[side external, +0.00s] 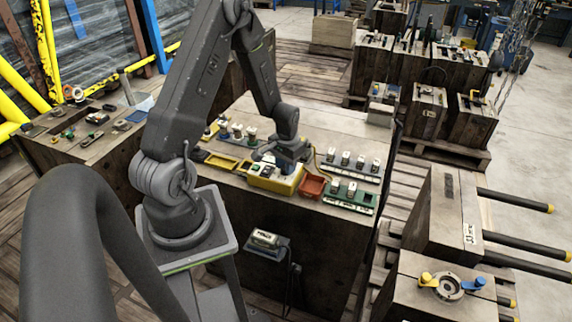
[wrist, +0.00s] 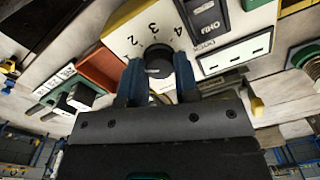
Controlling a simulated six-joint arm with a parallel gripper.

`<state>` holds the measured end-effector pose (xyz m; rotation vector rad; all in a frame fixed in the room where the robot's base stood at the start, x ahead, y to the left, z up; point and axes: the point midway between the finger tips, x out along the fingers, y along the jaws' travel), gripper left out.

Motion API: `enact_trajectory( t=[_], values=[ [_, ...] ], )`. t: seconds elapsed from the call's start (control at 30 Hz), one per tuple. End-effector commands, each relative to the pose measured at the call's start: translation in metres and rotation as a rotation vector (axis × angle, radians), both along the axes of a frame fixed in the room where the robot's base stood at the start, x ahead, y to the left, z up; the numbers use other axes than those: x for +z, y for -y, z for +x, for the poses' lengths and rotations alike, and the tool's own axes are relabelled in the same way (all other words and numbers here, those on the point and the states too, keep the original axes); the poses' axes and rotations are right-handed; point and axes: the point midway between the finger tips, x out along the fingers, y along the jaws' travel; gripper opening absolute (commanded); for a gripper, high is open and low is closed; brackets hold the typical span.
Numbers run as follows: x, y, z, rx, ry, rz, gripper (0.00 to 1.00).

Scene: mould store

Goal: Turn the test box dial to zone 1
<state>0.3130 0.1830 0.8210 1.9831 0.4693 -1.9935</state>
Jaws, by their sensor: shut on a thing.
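The test box (side external: 262,180) is a yellow box with a pale top on the workbench, under my gripper in the side view. In the wrist view its pale face (wrist: 125,38) carries the numerals 2, 3 and 4 around a round black dial (wrist: 158,58). My gripper (wrist: 159,75) has its two blue fingers on either side of the dial, shut on it. The fingers cover the dial's sides and part of the face.
A red tray (side external: 312,187) stands beside the box, with a green rack (side external: 350,197) of pale modules beyond it. A yellow tray (side external: 222,161) lies on the other side. More pale modules (side external: 361,161) stand behind. A cable runs close to my gripper.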

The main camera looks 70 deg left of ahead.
Motion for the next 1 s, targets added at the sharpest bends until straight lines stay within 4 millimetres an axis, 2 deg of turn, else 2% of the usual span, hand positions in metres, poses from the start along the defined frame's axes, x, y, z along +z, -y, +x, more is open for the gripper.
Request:
enact_trajectory(
  t=[0.5,0.53,0.6,0.77,1.0],
  values=[
    [0.0002,0.0006,-0.0012,-0.02,-0.004,-0.002,0.06],
    [0.0001,0.0006,-0.0012,-0.02,-0.004,-0.002,0.32],
    [0.0001,0.0005,-0.001,-0.02,-0.003,-0.001,0.39],
    [0.0001,0.0003,-0.0006,-0.02,-0.002,-0.001,0.54],
    [0.0005,0.0001,-0.0003,-0.019,0.0,0.0,0.55]
  ],
)
